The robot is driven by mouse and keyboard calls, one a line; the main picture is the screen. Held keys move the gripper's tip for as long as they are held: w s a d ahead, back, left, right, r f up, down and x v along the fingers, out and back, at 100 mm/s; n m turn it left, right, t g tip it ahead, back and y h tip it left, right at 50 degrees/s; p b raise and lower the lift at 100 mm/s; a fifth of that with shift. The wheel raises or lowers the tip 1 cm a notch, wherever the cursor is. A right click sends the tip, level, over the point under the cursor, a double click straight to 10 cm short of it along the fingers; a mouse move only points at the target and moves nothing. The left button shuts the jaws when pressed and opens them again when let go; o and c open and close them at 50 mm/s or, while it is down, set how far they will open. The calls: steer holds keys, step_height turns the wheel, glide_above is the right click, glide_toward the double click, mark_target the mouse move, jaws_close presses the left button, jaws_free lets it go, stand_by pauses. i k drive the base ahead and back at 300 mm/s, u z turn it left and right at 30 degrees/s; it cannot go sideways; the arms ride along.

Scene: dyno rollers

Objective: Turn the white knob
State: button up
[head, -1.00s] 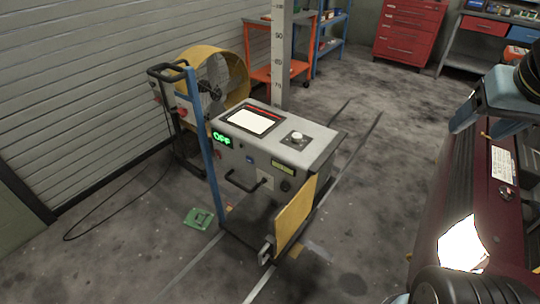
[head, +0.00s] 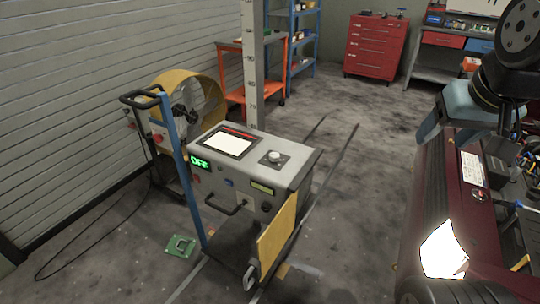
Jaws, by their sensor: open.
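The white knob (head: 274,156) sits on a dark square plate on the top face of a grey control cart (head: 262,208), right of a white screen. The knob's pointer direction is too small to tell.
A dark red vehicle (head: 450,205) fills the right side. A blue post (head: 180,165) and a black handle stand at the cart's left. A yellow fan (head: 190,100), a grey column (head: 252,65) and a red drawer cabinet (head: 376,47) are behind. Floor between cart and vehicle is clear.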

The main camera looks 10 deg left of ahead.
mark_target(273, 156)
steer(key=k, duration=1.2)
steer(key=u, duration=0.75)
steer(key=i, duration=1.85)
steer(key=z, duration=0.75)
steer(key=k, duration=0.85)
